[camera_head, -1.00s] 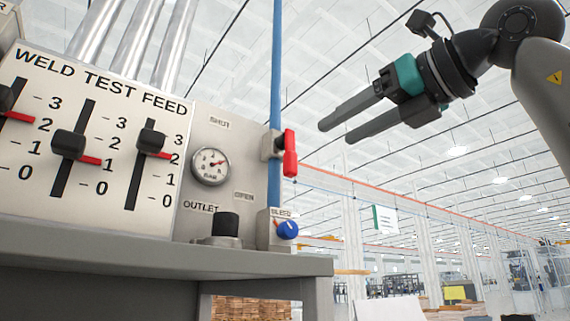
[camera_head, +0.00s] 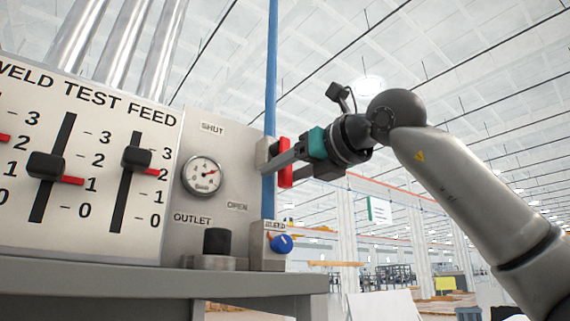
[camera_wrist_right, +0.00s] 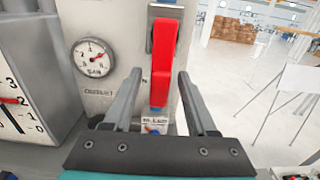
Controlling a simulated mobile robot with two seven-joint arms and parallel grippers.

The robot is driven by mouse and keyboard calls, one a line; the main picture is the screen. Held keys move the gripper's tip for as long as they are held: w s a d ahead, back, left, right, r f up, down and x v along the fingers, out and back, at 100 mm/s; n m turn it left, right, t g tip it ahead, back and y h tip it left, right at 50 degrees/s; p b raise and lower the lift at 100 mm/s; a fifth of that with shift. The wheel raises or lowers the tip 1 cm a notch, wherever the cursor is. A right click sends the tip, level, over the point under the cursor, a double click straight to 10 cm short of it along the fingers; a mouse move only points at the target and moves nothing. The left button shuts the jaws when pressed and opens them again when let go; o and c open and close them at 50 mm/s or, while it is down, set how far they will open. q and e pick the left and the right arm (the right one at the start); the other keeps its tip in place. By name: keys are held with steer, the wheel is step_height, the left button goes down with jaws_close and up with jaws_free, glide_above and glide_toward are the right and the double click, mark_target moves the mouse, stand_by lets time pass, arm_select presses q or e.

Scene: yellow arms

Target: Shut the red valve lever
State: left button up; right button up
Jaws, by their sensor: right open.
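The red valve lever (camera_head: 285,149) is on the blue pipe at the right edge of the grey panel, below the SHUT label and above the OPEN label. In the right wrist view the lever (camera_wrist_right: 162,62) runs lengthwise between the two fingers. My right gripper (camera_head: 276,166) is at the lever from the right, and part of the lever is hidden behind it. In the right wrist view the right gripper (camera_wrist_right: 158,95) is open, with one finger on each side of the lever and gaps visible. My left gripper is not in view.
A round gauge (camera_head: 202,175) is left of the lever. The blue bleed knob (camera_head: 281,243) and the black outlet fitting (camera_head: 216,241) are below. The weld test feed panel (camera_head: 90,150) has sliders at the left. A grey bench (camera_head: 180,283) runs underneath. Open space lies to the right.

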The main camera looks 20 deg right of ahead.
steer(key=shift+w+a, duration=0.1)
steer(key=shift+w, duration=0.1)
jaws_close()
stand_by(0.4)
stand_by(1.0)
